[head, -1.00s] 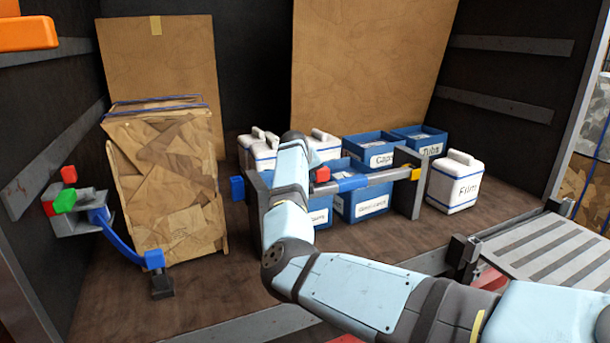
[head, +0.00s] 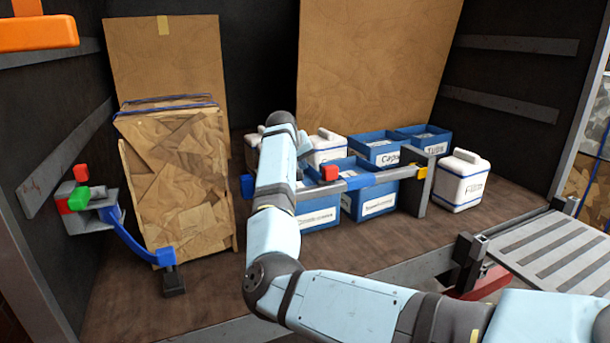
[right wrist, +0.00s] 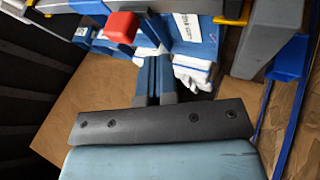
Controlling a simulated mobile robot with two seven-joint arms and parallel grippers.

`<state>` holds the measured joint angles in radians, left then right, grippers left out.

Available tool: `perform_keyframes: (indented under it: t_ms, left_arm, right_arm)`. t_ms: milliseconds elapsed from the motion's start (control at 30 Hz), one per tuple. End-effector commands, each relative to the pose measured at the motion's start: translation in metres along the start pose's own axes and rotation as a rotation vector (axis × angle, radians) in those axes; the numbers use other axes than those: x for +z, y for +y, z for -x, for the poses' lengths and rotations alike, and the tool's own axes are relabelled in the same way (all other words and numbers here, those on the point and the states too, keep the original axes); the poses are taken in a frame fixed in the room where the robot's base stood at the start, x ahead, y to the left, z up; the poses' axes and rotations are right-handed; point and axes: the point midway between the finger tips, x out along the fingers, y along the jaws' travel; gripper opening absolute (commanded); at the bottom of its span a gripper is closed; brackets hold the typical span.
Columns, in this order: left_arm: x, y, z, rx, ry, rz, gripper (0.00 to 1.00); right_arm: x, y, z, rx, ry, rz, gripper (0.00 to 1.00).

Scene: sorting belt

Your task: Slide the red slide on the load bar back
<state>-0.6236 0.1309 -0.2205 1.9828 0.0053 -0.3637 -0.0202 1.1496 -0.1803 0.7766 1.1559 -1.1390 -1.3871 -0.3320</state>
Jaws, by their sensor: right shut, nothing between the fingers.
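The load bar (head: 396,176) is a grey bar across the cargo space, with a blue sleeve (head: 362,182) and a yellow piece at its right end. The red slide (head: 330,173) is a small red block on the bar, just left of the blue sleeve's middle. It also shows in the right wrist view (right wrist: 122,26), upper left of my fingertips. My right gripper (right wrist: 152,48) is shut and empty, close to the slide; contact cannot be told. My left gripper is not in view.
Blue labelled bins (head: 368,203) and white jugs (head: 460,181) stand behind and beside the bar. A tall wrapped carton (head: 178,180) stands at left, near a wall bracket (head: 90,215) with red and green blocks. A slatted grey ramp (head: 545,250) lies at right.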

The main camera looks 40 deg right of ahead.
Motion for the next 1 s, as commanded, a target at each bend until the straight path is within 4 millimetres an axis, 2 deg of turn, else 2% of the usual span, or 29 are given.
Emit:
perform_keyframes:
  t_ms: [100,233,767,867,1000]
  left_arm:
    - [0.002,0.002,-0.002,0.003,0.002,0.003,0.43]
    - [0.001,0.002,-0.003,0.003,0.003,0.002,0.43]
    - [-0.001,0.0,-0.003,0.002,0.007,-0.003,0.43]
    - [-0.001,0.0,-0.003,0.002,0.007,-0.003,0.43]
    - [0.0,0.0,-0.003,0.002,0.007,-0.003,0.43]
  right_arm:
    - [0.0,-0.001,0.013,0.0,0.001,0.0,0.0]
    - [0.0,0.0,0.02,0.0,0.001,0.0,0.0]
    - [-0.001,0.0,0.021,0.0,0.0,0.001,0.0]
    - [0.002,-0.001,0.017,0.005,0.003,0.002,0.0]
    - [0.021,-0.005,-0.013,0.039,0.037,0.007,0.0]
